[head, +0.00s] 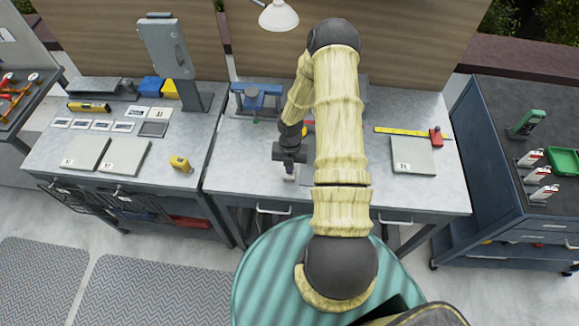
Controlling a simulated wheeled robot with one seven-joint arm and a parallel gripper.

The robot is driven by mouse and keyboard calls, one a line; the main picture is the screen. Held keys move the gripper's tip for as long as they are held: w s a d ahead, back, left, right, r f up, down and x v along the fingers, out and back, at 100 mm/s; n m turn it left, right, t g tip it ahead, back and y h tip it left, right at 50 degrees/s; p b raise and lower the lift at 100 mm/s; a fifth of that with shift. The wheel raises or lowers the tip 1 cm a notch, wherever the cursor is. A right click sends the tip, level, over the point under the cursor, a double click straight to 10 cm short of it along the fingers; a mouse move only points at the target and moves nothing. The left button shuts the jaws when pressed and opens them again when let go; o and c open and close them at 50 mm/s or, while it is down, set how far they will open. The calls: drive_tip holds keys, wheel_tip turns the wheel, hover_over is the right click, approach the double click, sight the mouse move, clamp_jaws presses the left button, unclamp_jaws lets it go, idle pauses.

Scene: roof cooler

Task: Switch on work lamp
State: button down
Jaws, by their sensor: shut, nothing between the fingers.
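A white lamp head (278,16) hangs at the top of the head view, above the back of the right-hand bench, with a thin arm running up out of the picture. I cannot tell whether it is lit, and no switch on it can be made out. My gripper (289,178) points down over the front part of the right-hand bench (230,170), shut and empty. It is well below and in front of the lamp. My arm hides the middle of that bench.
A blue vise-like tool (257,97) stands behind my gripper. A grey plate (412,155) and a yellow ruler (402,131) lie to the right. The left bench holds a grey column device (170,50), a yellow tape measure (180,164) and plates. A dark cart (500,190) stands at right.

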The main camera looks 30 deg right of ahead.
drive_tip(key=shift+w+d+r+p, duration=0.2)
drive_tip(key=shift+w+d+p, duration=0.2)
drive_tip(key=shift+w+p, duration=0.2)
idle(0.3)
wheel_tip(320, 180, up, 5)
drive_tip(key=p, duration=0.3)
drive_tip(key=shift+s+f+p, duration=0.1)
drive_tip(key=shift+f+p, duration=0.1)
drive_tip(key=shift+p, duration=0.1)
drive_tip(key=shift+r+b, duration=0.15)
drive_tip(key=shift+b, duration=0.45)
wheel_tip(320, 180, up, 9)
drive_tip(key=s+b, duration=0.1)
drive_tip(key=b, duration=0.1)
drive_tip(key=shift+a, duration=0.45)
drive_tip(key=shift+s, duration=0.1)
